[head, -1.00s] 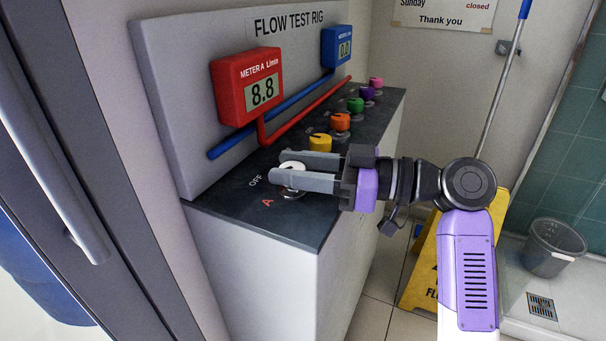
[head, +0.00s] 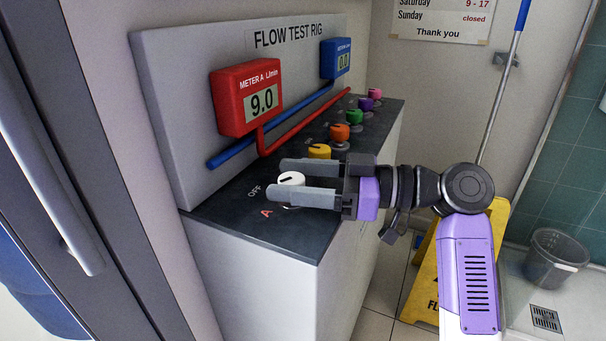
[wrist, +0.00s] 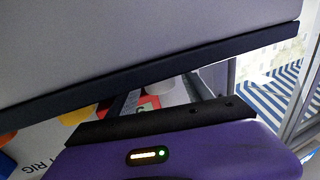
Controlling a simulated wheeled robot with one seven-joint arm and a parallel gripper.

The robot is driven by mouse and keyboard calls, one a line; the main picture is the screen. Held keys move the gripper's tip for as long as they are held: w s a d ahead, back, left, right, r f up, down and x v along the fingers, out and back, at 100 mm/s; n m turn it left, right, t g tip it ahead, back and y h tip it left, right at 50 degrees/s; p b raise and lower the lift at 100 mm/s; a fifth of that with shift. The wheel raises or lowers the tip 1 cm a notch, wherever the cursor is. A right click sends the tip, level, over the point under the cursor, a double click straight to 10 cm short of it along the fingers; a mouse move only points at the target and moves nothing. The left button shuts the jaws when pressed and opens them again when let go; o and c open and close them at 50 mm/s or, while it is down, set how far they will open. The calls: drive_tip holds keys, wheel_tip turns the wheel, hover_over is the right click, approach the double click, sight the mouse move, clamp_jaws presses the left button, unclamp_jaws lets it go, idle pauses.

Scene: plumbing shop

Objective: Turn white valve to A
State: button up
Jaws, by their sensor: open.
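The white valve (head: 291,179) is a round knob on the dark top of the flow test rig, in the head view. My gripper (head: 277,181) is open, with one finger on the far side of the knob and one on the near side. The near finger hides the knob's lower part; I cannot tell whether either finger touches it. A red letter A (head: 266,213) lies just left of and below the knob, and the OFF label (head: 254,191) is to its left. The knob's exact pointing is too small to tell. Red meter A (head: 247,101) reads 9.0.
A yellow knob (head: 319,151) sits close behind my far finger. Orange (head: 339,132), green (head: 354,117), purple and pink knobs follow farther back. The blue meter (head: 336,58) and pipes are on the backboard. A yellow floor sign (head: 424,285) stands right of the rig.

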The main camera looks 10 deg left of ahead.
drive_tip(key=shift+s+d+p, duration=0.15)
drive_tip(key=shift+d+p, duration=0.1)
drive_tip(key=shift+d, duration=1.75)
drive_tip(key=shift+s+d+p, duration=0.15)
drive_tip(key=shift+d+p, duration=0.1)
drive_tip(key=shift+d, duration=1.7)
